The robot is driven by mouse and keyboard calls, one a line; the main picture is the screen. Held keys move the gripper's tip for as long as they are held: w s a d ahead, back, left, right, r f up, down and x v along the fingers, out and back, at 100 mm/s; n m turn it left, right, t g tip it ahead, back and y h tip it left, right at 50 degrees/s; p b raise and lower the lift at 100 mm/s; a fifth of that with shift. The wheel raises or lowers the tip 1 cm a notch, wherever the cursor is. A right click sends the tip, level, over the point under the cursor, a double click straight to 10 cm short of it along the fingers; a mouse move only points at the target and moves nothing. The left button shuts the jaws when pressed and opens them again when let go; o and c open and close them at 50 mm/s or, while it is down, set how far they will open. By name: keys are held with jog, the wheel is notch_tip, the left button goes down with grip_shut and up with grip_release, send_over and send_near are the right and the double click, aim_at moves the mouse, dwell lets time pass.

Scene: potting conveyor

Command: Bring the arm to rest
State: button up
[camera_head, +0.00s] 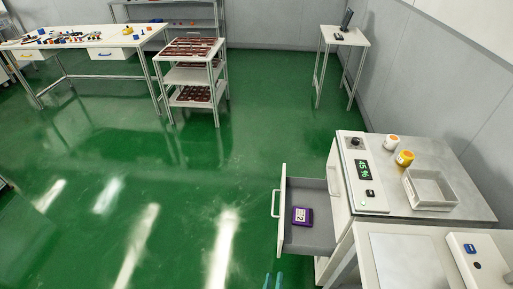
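My gripper (273,281) shows only as two teal fingertips at the bottom edge of the head view. A narrow gap with green floor parts the tips, and nothing shows between them. The rest of my gripper and arm is out of the picture. The tips appear just in front of the open drawer (319,239) of the white cabinet, to the lower left of it in the picture. I cannot tell their height or exact distance from it.
The drawer holds a purple labelled box (302,216). Its cabinet top bears a control panel (362,172), two small jars and a grey tray (432,205). A white table (405,264) adjoins it. A shelf cart (190,75) and workbench stand far back. The green floor is clear at left.

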jog(key=s+a+r+m+y, duration=0.1)
jog(key=s+a+r+m, duration=0.1)
jog(key=s+r, duration=0.9)
jog(key=s+a+r+m+g+y, duration=0.1)
jog(key=s+a+r+m+y, duration=0.1)
jog(key=s+r, duration=0.9)
jog(key=shift+s+a+r+m+y, duration=0.35)
jog(key=shift+a+m, duration=0.25)
jog(key=shift+a, duration=0.5)
